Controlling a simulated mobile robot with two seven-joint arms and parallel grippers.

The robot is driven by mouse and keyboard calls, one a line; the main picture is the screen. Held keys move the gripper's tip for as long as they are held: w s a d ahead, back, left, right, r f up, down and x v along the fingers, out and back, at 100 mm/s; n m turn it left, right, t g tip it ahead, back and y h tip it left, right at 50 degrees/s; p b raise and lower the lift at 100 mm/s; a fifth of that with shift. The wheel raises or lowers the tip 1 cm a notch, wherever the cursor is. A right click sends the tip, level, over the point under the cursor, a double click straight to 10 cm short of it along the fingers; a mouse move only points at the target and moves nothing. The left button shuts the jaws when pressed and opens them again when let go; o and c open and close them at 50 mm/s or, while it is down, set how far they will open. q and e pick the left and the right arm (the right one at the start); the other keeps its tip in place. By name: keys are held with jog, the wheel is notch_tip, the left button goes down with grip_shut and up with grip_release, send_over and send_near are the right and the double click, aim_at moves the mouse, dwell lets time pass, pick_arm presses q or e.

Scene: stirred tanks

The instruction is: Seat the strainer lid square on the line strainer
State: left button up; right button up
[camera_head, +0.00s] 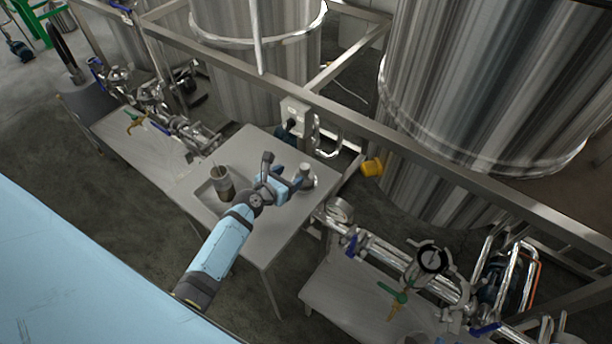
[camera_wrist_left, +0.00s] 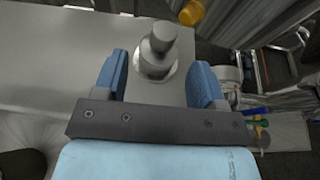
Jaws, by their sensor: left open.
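A grey round piece with a knob on top, which looks like the strainer lid (camera_head: 307,171), stands on the grey table near its right edge. My left gripper (camera_head: 288,183) is open just beside it. In the left wrist view, the lid (camera_wrist_left: 158,48) stands between the two blue fingers of the left gripper (camera_wrist_left: 160,66), with gaps on both sides and no visible contact. A grey-brown cylinder (camera_head: 222,182) stands in a shallow tray on the table; I cannot tell whether it is the line strainer. My right gripper is not in view.
The tray (camera_head: 205,195) sits left of my gripper on the table (camera_head: 262,238). Large steel tanks (camera_head: 470,100) and a frame rail (camera_head: 400,130) stand behind. Pipework with valves (camera_head: 400,262) lies at right. A yellow part (camera_head: 372,166) is beyond the table.

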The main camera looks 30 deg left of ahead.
aim_at(303, 168)
pick_arm(q)
jog(key=shift+x, duration=0.9)
jog(key=shift+w+f+b, duration=0.25)
jog(key=shift+w+b, duration=0.05)
jog(key=shift+w, duration=0.15)
jog(key=b+x, duration=0.1)
jog(key=x, duration=0.2)
jog(key=b+x, duration=0.1)
jog(key=shift+w+d+b, duration=0.2)
jog(key=shift+d+b, duration=0.1)
jog(key=shift+d, duration=0.05)
jog(key=shift+w, duration=0.4)
jog(key=shift+r, duration=0.1)
grip_shut()
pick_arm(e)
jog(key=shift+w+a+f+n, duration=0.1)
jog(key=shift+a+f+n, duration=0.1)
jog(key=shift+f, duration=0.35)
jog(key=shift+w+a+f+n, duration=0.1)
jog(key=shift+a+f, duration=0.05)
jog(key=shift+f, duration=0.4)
